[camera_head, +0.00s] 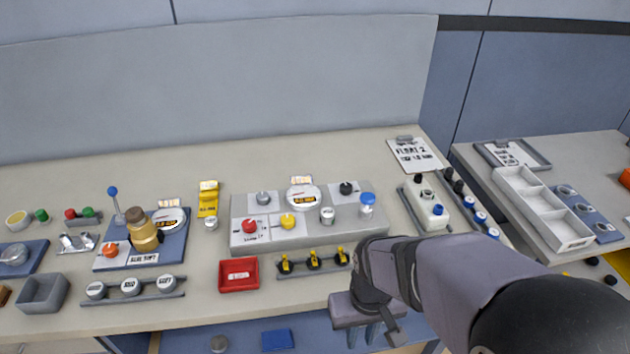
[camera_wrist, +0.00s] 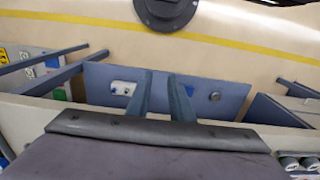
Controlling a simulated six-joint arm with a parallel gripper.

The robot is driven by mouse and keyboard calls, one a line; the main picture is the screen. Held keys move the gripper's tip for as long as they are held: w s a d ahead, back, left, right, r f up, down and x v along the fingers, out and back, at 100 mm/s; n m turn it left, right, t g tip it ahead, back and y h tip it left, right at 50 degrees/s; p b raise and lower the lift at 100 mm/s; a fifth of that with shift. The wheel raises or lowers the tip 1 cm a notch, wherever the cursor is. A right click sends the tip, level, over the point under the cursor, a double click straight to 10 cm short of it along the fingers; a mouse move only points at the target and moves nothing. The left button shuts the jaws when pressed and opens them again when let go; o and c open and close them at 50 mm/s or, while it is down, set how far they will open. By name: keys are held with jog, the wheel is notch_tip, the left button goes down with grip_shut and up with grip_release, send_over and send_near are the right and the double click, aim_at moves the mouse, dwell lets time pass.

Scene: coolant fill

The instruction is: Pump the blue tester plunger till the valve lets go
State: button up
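The blue tester plunger (camera_head: 113,192), a blue ball on a thin rod, stands upright at the left on a blue tester board (camera_head: 110,262). The board also carries a brass-coloured vessel with a dark cap (camera_head: 143,234), a round dial gauge (camera_head: 172,220) and an orange knob (camera_head: 110,249). My gripper (camera_head: 380,334) is at the table's front edge, right of centre and far from the plunger. In the wrist view my gripper (camera_wrist: 160,82) has its two fingers apart with nothing between them. The tester is not recognisable in the wrist view.
A grey panel (camera_head: 262,241) with knobs and a gauge stands mid-table. A red tray (camera_head: 238,274) and a rack of yellow-topped pieces (camera_head: 313,264) lie in front of it. A rack of white caps (camera_head: 131,289) sits before the tester. The table behind is mostly clear.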

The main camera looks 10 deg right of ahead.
jog(key=shift+d+r, duration=0.2)
jog(key=shift+r, duration=0.05)
grip_shut()
jog(key=w+d+r+m+t+p, duration=0.15)
jog(key=w+d+r, duration=0.35)
jog(key=w, duration=0.6)
jog(key=w+d+r+m+t+p, duration=0.1)
jog(key=w+d+r+p, duration=0.25)
jog(key=w, duration=0.75)
jog(key=w+r+n, duration=0.1)
jog(key=w+r, duration=0.2)
jog(key=r, duration=0.4)
jog(key=w+d+r+n, duration=0.1)
jog(key=w+r, duration=0.2)
jog(key=r, duration=0.4)
jog(key=shift+w+d+r+t, duration=0.25)
jog(key=shift+w+d+t, duration=0.05)
jog(key=shift+t, duration=0.05)
